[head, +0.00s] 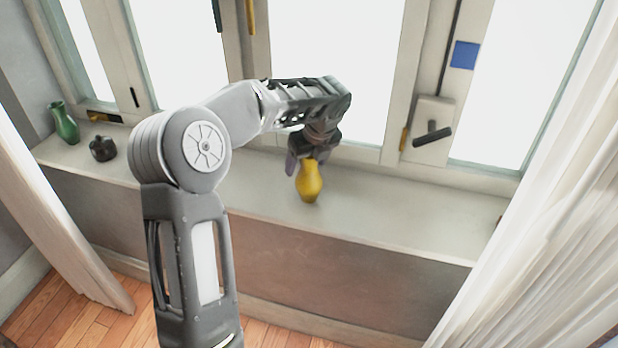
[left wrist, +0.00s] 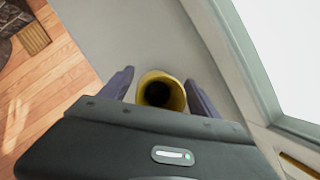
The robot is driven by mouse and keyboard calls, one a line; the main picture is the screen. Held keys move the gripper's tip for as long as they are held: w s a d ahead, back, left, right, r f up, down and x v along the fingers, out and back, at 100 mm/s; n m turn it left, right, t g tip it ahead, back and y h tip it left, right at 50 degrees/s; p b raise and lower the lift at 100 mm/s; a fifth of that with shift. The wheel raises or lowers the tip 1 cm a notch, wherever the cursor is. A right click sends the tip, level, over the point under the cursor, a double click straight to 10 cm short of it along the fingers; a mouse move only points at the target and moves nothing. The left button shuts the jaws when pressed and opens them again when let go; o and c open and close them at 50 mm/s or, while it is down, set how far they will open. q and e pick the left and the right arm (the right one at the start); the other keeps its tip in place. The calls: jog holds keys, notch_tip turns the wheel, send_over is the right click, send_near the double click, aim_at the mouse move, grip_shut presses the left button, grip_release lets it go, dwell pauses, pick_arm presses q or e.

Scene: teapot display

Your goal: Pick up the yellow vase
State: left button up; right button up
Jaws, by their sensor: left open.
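The yellow vase (head: 309,184) stands upright on the windowsill in the head view, its top partly hidden by my left gripper. My left gripper (head: 304,166) points down over the vase from above. In the left wrist view, the vase (left wrist: 162,92) shows its round open mouth from above. It sits between the two fingers of my left gripper (left wrist: 160,88), which are open, one on each side, with a small gap on the right. My right gripper is not in view.
The pale windowsill (head: 400,216) is clear to the right of the vase. A green vase (head: 64,122) and a small dark pot (head: 103,148) stand at its left end. Window frames rise close behind, and a white curtain (head: 545,190) hangs at the right.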

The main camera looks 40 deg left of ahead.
pick_arm(q)
jog(key=shift+c, duration=0.3)
grip_shut()
dwell(0.7)
